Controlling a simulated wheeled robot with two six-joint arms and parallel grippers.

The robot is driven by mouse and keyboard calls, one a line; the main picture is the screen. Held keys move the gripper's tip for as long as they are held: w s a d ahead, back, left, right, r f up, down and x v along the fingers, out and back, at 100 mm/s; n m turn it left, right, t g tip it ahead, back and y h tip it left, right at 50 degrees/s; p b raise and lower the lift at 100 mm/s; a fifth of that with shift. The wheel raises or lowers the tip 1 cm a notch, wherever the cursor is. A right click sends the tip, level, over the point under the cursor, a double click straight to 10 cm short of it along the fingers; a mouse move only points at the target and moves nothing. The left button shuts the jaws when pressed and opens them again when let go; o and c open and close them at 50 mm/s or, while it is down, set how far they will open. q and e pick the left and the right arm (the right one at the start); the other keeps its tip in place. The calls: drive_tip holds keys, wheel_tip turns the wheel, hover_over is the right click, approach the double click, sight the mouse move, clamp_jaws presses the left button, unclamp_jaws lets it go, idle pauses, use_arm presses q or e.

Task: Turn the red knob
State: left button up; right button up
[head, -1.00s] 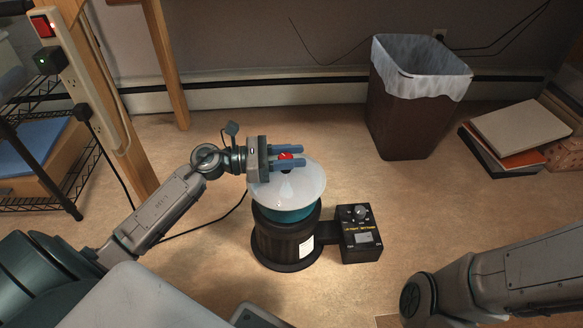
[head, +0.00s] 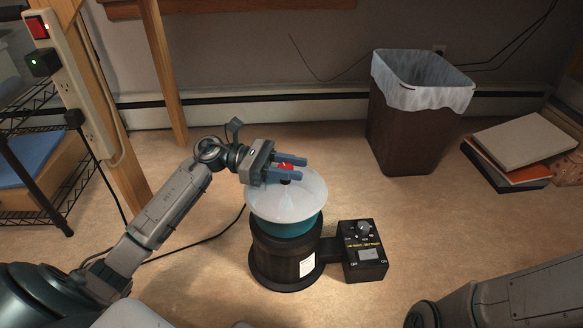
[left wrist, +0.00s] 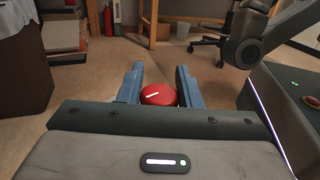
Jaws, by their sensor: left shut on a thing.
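The red knob (head: 286,166) sits on top of a translucent white dish (head: 300,205) over a teal and black round base. My left gripper (head: 305,169) is above the dish, its two blue fingers on either side of the knob and shut on it. In the left wrist view, the knob (left wrist: 158,95) sits between the blue fingers (left wrist: 158,86), with a white line on its top. The fingers partly hide the knob in the head view. My right arm shows at the lower right; its gripper is out of frame.
A black control box (head: 362,250) is joined to the base on the right. A brown bin (head: 405,135) with a white liner stands behind. Books (head: 522,140) lie at the right. A wooden post and power strip (head: 75,90) stand at the left.

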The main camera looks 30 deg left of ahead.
use_arm(q)
drive_tip(key=o, duration=1)
drive_tip(key=shift+s+a+p, duration=0.1)
drive_tip(key=shift+a+p, duration=0.25)
drive_tip(key=shift+a, duration=0.15)
drive_tip(key=p+v, duration=0.4)
drive_tip(key=v, duration=0.4)
drive_tip(key=shift+s+a+r, duration=0.1)
drive_tip(key=shift+a, duration=0.25)
drive_tip(key=shift+s+a, duration=0.15)
drive_tip(key=shift+a, duration=0.35)
